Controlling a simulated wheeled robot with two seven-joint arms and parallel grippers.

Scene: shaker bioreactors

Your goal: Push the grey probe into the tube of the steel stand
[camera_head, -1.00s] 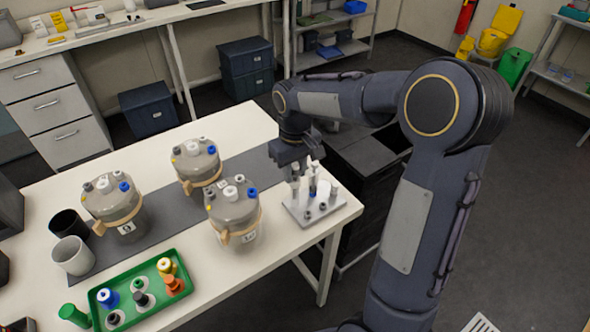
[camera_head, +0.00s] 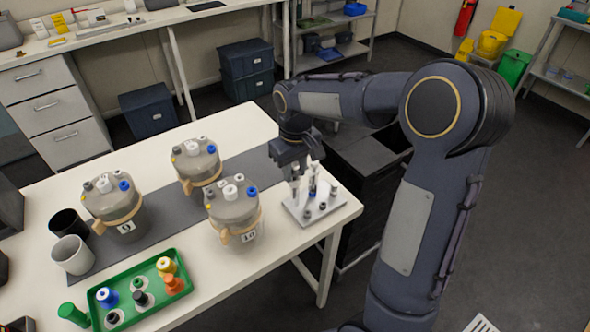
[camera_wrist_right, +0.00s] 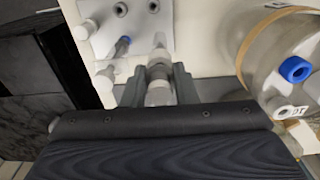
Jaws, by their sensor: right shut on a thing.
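My right gripper (camera_head: 294,165) points down over the left rear part of the steel stand (camera_head: 297,210) at the table's right end. In the right wrist view its two fingers (camera_wrist_right: 157,88) are shut on the grey probe (camera_wrist_right: 158,94), a pale cylinder with a darker grey band. The probe's far end points at the stand plate (camera_wrist_right: 140,28). The stand carries several short tubes and a piece with a blue part (camera_wrist_right: 122,46). I cannot tell whether the probe's tip is inside a tube; the tip is partly hidden by the probe itself. My left gripper is in neither view.
A lidded vessel (camera_head: 232,210) with a blue cap stands close left of the stand. Two more vessels (camera_head: 113,205) (camera_head: 196,166) stand farther left. A green tray (camera_head: 185,258) with coloured bottles lies at the front. The table's right edge is close to the stand.

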